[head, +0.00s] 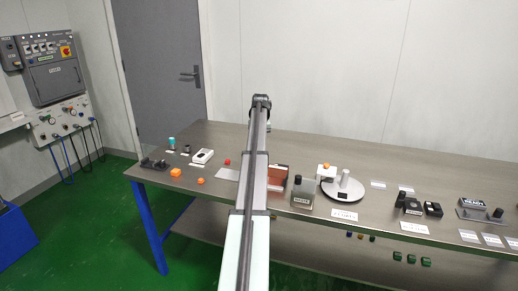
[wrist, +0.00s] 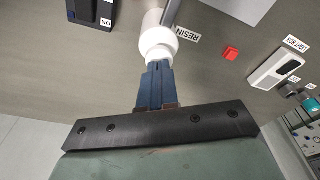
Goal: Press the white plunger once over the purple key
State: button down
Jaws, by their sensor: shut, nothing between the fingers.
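A white rounded plunger (wrist: 158,42) shows in the wrist view, straight ahead of my fingertips, with a grey rod-like part at its upper right. A label reading RESIN lies beside it. My gripper (wrist: 156,68) has its blue fingers together, with nothing between them. The fingertips overlap the plunger's near edge in the picture; I cannot tell whether they touch it. In the head view my arm hides the gripper and this plunger. I cannot make out a purple key in either view.
A red block (wrist: 230,53) and a white light box (wrist: 274,66) lie right of the plunger in the wrist view. A dark box (wrist: 90,12) stands at upper left. In the head view, a round white scale (head: 342,190) and dark devices (head: 412,204) occupy the table's right.

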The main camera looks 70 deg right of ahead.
jog(key=shift+f, duration=0.8)
jog(key=shift+r, duration=0.1)
dwell(0.3)
jog(key=shift+r, duration=3.4)
